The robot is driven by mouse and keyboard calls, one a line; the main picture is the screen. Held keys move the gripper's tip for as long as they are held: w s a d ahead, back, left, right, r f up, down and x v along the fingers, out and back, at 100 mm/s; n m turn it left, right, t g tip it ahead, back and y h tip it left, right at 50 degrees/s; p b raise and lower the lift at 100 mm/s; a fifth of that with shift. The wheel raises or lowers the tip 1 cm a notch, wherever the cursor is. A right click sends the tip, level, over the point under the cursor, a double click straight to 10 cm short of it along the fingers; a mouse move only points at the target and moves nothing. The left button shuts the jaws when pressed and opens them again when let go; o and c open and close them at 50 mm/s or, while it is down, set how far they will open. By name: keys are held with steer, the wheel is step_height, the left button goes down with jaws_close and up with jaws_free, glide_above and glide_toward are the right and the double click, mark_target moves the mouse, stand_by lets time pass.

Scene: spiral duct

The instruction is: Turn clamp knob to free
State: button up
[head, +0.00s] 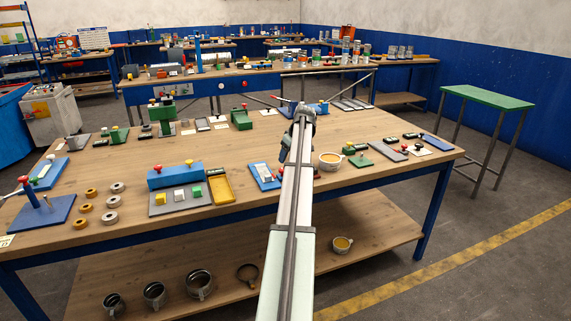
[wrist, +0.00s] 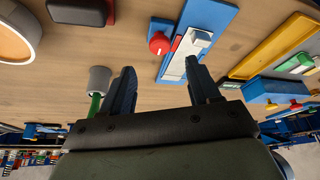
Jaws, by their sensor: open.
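A round red knob (wrist: 159,42) sits on a blue plate (wrist: 216,20) in the wrist view, beside a pale block (wrist: 181,64) with a red strip along it. My gripper (wrist: 161,80) is open, with its two dark fingers apart and nothing seen between them. The red knob appears beyond the fingertips, in line with the gap, and no finger visibly touches it. In the head view, the blue plate (head: 257,171) with its pale block lies just left of my arm.
A yellow tray (head: 221,189) and a blue box (head: 174,175) with red and yellow knobs stand left of the plate. A cup (head: 330,160) stands to the right. In the wrist view, a grey cylinder (wrist: 99,79) is close to the left finger. Bare wood lies around the plate.

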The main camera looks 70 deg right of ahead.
steer(key=v, duration=0.6)
steer(key=shift+s+r, duration=0.1)
stand_by(0.4)
